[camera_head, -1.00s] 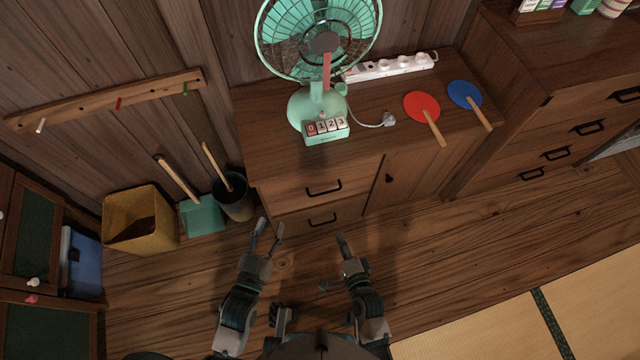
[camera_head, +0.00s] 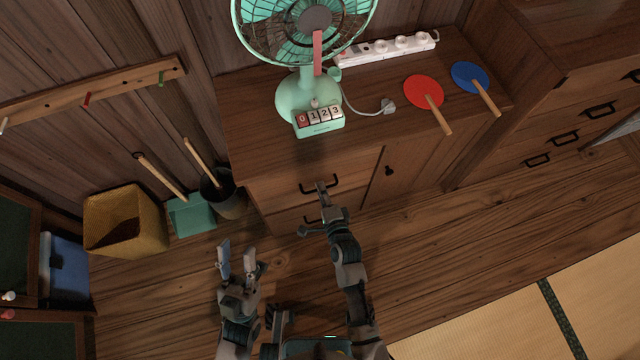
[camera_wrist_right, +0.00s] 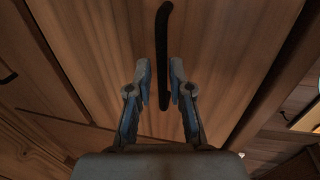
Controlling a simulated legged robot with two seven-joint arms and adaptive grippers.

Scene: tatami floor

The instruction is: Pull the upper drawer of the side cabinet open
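The side cabinet (camera_head: 240,130) is brown wood. Its upper drawer (camera_head: 285,190) looks flush with the cabinet front and has a black bar handle (camera_head: 346,180), which also shows in the right wrist view (camera_wrist_right: 164,30). My right gripper (camera_head: 321,187) is at this handle. In the right wrist view its fingers (camera_wrist_right: 161,75) are apart, with one end of the handle showing between the fingertips; I cannot tell whether they touch it. The lower drawer's handle (camera_head: 309,219) is partly hidden by my right arm. My left gripper (camera_head: 237,255) is open and empty, low in front of the cabinet's left side.
A green fan (camera_head: 296,97), a white power strip (camera_head: 385,48), a red paddle fan (camera_head: 423,91) and a blue one (camera_head: 470,75) are on the cabinet top. A dark bin (camera_head: 226,197), teal dustpan (camera_head: 190,215) and yellow basket (camera_head: 125,210) stand left. The floor in front is clear.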

